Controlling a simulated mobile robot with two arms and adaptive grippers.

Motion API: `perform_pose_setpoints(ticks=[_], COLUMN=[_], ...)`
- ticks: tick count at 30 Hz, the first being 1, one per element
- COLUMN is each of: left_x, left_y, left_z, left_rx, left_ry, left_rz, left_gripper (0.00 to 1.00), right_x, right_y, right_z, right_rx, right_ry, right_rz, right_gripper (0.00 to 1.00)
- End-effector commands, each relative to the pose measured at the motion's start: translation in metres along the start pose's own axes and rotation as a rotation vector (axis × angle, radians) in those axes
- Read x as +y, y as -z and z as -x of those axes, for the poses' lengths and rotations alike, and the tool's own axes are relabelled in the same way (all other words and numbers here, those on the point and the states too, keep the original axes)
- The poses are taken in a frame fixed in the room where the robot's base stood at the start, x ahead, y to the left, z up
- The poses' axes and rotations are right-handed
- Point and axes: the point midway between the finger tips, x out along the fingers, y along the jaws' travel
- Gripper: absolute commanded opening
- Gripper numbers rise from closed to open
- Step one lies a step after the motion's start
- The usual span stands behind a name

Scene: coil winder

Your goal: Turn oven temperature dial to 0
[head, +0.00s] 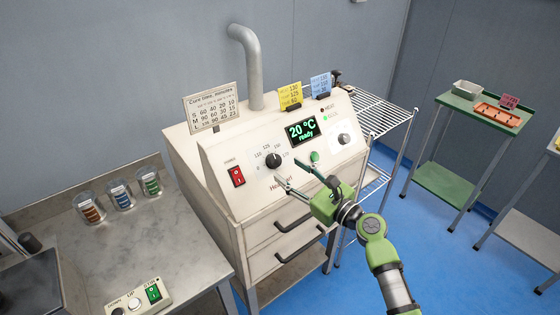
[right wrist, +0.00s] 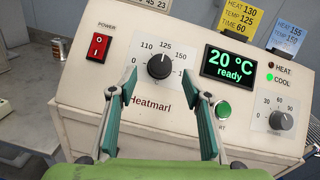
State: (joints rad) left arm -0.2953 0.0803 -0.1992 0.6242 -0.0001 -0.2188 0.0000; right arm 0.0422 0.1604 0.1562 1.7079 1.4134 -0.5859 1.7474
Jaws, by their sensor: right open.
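The oven's temperature dial (head: 273,160) is a black round knob on the white sloped panel, with a printed scale including 110, 125 and 150. In the right wrist view the dial (right wrist: 160,66) has its pale mark near the top, roughly toward 125. A small 0 is printed at the scale's lower left. My right gripper (head: 287,170) is open and empty in front of the panel. In the right wrist view its fingers (right wrist: 158,84) stand left and right of the dial, nearer the camera; contact does not show. My left gripper is not in view.
The green display (right wrist: 229,65) reads 20 °C ready. A red power switch (head: 237,176) is left of the dial; a green button (right wrist: 223,110) and timer dial (right wrist: 282,121) are right. Drawers (head: 283,236) lie below. A wire rack (head: 378,112) stands at the right.

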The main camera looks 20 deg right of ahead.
Motion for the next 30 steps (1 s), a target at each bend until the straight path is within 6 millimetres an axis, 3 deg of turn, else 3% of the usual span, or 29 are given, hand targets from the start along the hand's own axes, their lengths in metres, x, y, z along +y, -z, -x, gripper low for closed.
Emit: perform_pose_setpoints(ticks=[3, 9, 20, 25, 30], left_x=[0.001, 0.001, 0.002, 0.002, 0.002], left_y=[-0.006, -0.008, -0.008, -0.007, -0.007], left_z=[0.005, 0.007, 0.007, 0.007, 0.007], left_rx=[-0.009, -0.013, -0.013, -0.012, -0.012], left_ry=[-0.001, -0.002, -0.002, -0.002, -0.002], left_rz=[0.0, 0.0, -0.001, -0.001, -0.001], left_gripper=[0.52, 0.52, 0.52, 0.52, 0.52], right_x=[-0.001, -0.001, 0.0, 0.0, 0.0], right_y=[-0.002, 0.0, 0.001, 0.001, 0.001], right_z=[-0.023, -0.045, -0.05, -0.05, -0.05], right_rx=[-0.001, 0.0, 0.001, 0.001, 0.001], right_ry=[0.0, 0.001, 0.001, 0.001, 0.0], right_rz=[-0.002, 0.0, 0.001, 0.001, 0.002], right_gripper=[0.45, 0.45, 0.45, 0.06, 0.06])
